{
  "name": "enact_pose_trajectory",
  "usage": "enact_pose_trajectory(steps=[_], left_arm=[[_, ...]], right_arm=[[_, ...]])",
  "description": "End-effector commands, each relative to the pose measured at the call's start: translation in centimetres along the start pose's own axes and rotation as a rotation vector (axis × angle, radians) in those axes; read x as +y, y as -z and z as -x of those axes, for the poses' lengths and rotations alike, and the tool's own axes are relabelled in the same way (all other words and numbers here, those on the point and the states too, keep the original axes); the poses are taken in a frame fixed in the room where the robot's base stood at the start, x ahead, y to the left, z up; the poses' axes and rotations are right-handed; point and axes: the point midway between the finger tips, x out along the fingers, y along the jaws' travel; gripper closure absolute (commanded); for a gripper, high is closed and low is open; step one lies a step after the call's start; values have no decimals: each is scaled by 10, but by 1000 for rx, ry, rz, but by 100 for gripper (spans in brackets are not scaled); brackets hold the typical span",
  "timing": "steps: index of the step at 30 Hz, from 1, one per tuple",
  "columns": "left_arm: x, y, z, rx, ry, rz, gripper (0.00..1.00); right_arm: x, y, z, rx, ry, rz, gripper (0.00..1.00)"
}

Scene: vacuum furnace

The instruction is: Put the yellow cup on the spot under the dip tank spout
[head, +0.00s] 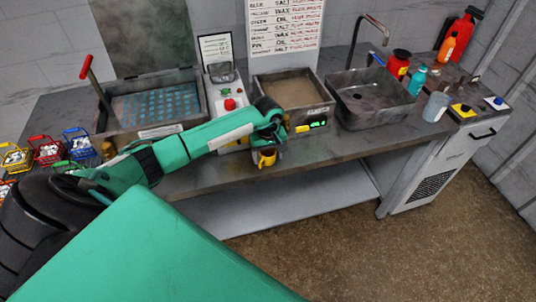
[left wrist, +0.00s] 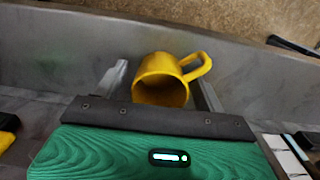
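The yellow cup (head: 266,159) is at the front edge of the bench, below my left gripper (head: 268,146). In the left wrist view the cup (left wrist: 162,80) lies between the two fingers (left wrist: 162,88), with its mouth toward the palm and its handle to the upper right. Narrow gaps seem to show beside it, so the fingers look open around it. A brown-filled tank (head: 318,107) with a lit front panel stands behind the gripper; I cannot tell whether it is the dip tank. No spout or spot below it shows clearly. My right gripper is out of view.
A sink (head: 393,113) with a tall tap is to the right, near bottles (head: 436,106). A red-levered basin (head: 120,130) and small coloured baskets (head: 47,150) are to the left. The red button box (head: 224,92) stands behind my arm. Bare bench lies right of the cup.

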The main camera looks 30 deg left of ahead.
Motion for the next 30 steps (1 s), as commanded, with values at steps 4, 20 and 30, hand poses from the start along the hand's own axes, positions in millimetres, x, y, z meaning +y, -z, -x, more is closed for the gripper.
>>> enact_pose_trajectory(steps=[4, 20, 30], left_arm=[[0, 0, 1, 0, 0, 0, 28], [1, 1, 84, 4, -3, -2, 28], [0, 0, 122, 1, 0, 0, 28]], right_arm=[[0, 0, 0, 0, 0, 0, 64], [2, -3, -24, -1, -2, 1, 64], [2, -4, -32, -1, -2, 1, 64]])
